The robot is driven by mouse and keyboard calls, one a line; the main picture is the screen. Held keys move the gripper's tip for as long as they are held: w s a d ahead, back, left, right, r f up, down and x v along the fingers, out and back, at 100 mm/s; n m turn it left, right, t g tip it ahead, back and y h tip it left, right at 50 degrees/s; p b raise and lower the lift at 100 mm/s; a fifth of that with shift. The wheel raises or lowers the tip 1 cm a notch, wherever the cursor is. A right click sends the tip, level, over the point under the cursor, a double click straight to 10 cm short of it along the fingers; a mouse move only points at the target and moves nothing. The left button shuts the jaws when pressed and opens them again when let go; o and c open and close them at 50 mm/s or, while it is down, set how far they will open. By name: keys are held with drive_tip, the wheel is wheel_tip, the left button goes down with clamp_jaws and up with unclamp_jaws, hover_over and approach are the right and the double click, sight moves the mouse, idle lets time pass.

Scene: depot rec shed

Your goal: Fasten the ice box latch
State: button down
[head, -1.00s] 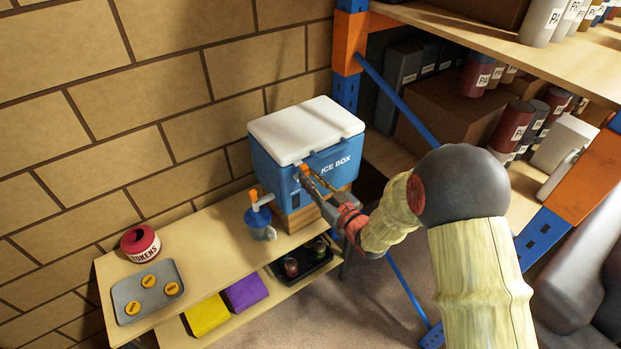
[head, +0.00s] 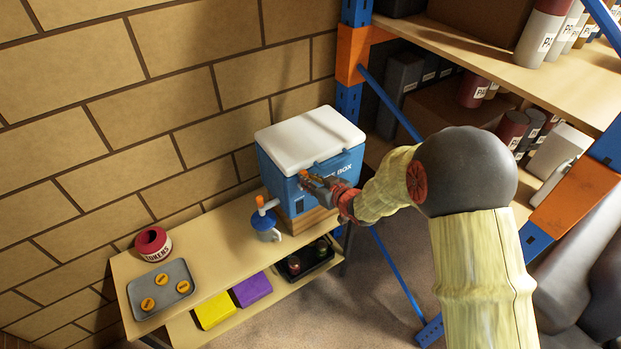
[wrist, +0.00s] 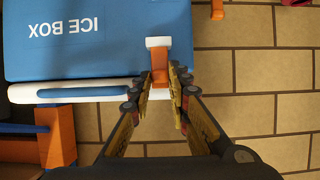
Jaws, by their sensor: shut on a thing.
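The ice box (head: 283,174) is blue with a white lid (head: 310,139), which lies down on it. It stands on a wooden block on the bench and fills the upper left of the wrist view (wrist: 90,55). Its orange latch (wrist: 159,62) runs from near the white lid edge to a white piece on the blue front. I cannot tell whether it is hooked there. My gripper (head: 312,182) is at the front of the box, partly hiding the lettering. In the wrist view, its fingers (wrist: 162,80) are closed on both sides of the latch.
A blue and orange rack upright (head: 352,60) stands close right of the box.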

drive_tip(key=c, duration=1.7)
unclamp_jaws()
drive_tip(key=v, duration=1.2)
drive_tip(key=shift+w, duration=0.1)
